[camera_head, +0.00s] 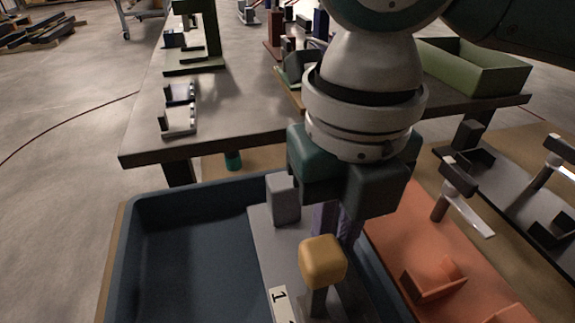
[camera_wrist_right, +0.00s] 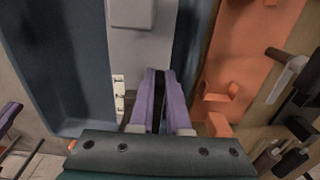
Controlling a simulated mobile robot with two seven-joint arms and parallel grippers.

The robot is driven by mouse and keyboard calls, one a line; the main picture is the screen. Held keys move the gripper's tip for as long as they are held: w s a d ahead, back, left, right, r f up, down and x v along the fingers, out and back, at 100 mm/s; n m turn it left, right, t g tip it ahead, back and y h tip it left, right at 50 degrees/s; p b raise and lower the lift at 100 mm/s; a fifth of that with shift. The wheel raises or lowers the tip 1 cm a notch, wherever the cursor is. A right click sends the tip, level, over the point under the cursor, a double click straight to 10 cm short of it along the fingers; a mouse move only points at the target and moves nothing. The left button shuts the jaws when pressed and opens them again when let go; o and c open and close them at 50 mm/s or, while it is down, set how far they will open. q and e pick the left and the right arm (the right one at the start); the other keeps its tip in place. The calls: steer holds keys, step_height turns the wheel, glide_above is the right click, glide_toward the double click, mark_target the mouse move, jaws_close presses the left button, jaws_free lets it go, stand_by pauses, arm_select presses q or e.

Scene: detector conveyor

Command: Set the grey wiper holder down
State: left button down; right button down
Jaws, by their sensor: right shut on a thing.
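The grey wiper holder (camera_head: 273,252) is a long grey plate with an upright grey block, a yellow knob on a dark post and a white label reading "1". It lies within the outline of the blue tray (camera_head: 190,250), along its right side. In the right wrist view the grey plate (camera_wrist_right: 141,52) has blue tray on both sides. My right gripper (camera_head: 334,222) points down at the holder, its purple fingers shut on it. The fingers (camera_wrist_right: 160,78) also show in the wrist view. The exact grip and the plate's underside are hidden, so I cannot tell whether it touches the tray floor.
An orange holder (camera_head: 440,255) lies close to the tray's right side. A dark fixture (camera_head: 510,190) stands further right. A grey table (camera_head: 240,115) behind carries a green stand (camera_head: 205,50), small grey brackets (camera_head: 178,118) and a green bin (camera_head: 470,72). The tray's left part is empty.

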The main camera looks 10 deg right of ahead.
steer(key=shift+f+b, duration=0.3)
steer(key=shift+f, duration=1.3)
steer(key=shift+f, duration=0.1)
steer(key=shift+f, duration=0.1)
steer(key=c, duration=0.9)
jaws_free()
step_height(320, 180, up, 12)
steer(key=p, duration=0.2)
steer(key=shift+r+p, duration=0.2)
steer(key=shift+p, duration=0.15)
